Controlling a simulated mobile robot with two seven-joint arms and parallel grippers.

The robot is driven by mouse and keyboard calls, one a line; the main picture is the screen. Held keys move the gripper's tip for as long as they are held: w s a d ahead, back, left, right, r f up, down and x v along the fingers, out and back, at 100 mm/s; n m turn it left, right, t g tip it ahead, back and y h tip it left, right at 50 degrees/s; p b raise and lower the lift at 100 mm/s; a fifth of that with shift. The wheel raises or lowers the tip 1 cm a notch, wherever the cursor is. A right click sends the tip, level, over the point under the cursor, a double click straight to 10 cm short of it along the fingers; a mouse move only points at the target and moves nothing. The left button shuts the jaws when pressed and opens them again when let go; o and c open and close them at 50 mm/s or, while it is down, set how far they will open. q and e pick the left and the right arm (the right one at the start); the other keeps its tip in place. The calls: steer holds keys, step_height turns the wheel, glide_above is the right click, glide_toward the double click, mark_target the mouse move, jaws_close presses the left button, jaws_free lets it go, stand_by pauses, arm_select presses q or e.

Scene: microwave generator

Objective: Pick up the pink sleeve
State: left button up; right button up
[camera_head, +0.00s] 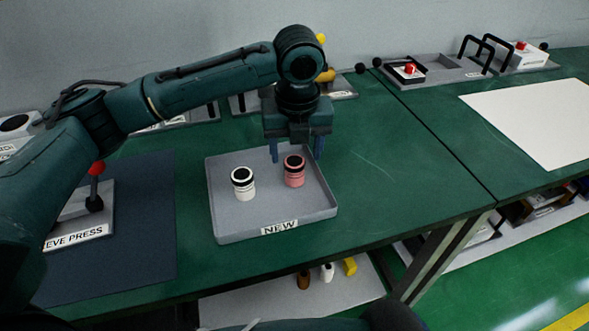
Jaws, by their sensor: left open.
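The pink sleeve (294,172) is a short pink cylinder with a dark top opening. It stands upright in the right half of the grey tray labelled NEW (230,226). My left gripper (297,152) is open and points down over the tray, with its fingers to the left and right of the sleeve's top. I cannot tell whether the fingers touch the sleeve. My right gripper is not in view.
A white sleeve (243,183) stands left of the pink one in the same tray. A press with a red-knobbed lever (97,169) is at the left on a dark mat (150,220). The green table (400,190) is clear right of the tray.

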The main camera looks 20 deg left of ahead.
mark_target(294, 161)
arm_select(q)
steer(key=f, duration=0.4)
steer(key=shift+w+a, duration=0.1)
steer(key=shift+a, duration=0.1)
steer(key=shift+c, duration=0.4)
steer(key=c, duration=1)
